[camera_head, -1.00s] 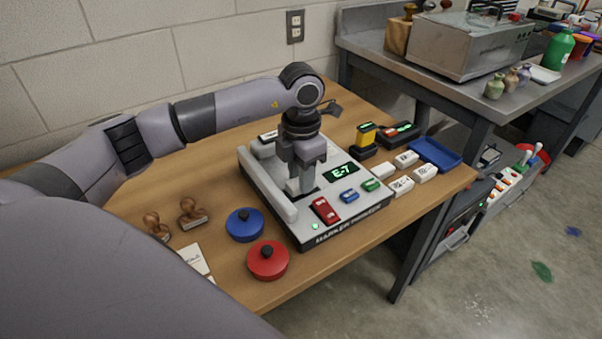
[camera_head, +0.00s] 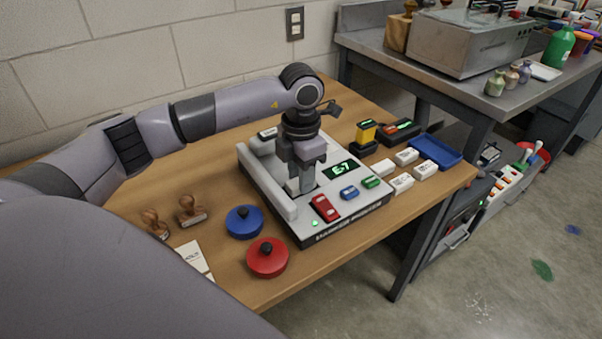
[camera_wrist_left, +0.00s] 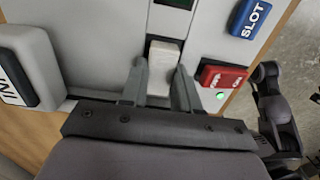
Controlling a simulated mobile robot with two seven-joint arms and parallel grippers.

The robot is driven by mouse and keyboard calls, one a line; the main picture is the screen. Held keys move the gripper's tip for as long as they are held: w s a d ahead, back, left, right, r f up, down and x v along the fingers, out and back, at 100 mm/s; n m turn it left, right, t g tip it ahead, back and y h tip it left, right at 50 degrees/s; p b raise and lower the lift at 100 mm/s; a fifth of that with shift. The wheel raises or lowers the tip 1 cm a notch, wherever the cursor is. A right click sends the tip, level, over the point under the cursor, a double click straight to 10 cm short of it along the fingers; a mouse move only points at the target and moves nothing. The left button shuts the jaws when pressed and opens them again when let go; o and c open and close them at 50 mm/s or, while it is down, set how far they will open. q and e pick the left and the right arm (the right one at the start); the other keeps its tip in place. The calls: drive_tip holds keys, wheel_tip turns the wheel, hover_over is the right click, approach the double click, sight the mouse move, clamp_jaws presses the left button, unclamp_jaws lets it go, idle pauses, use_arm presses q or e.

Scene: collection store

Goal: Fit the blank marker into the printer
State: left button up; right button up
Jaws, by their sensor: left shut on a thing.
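The marker printer (camera_head: 340,215) is a pale box on the wooden table, with a dark display (camera_head: 341,170) reading "E-7" and a lit green lamp. My left gripper (camera_head: 300,187) points down over the middle of its top. It is shut on a small white blank marker (camera_wrist_left: 163,66), which shows between the two fingers in the left wrist view. The marker is at a recess in the printer top. I cannot tell how deep it sits, as the fingers hide its lower part.
A red button (camera_head: 325,208), a blue button (camera_head: 349,193) and a green button (camera_head: 371,183) sit on the printer. Several white markers (camera_head: 401,182) and a blue tray (camera_head: 436,151) lie to its right. Blue (camera_head: 244,222) and red (camera_head: 267,258) knobbed lids and two stamps (camera_head: 191,210) stand left.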

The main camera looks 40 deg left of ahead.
use_arm(q)
drive_tip(key=shift+f, duration=0.1)
drive_tip(key=o, duration=1.1)
wheel_tip(320, 180, up, 7)
drive_tip(key=shift+r, duration=0.1)
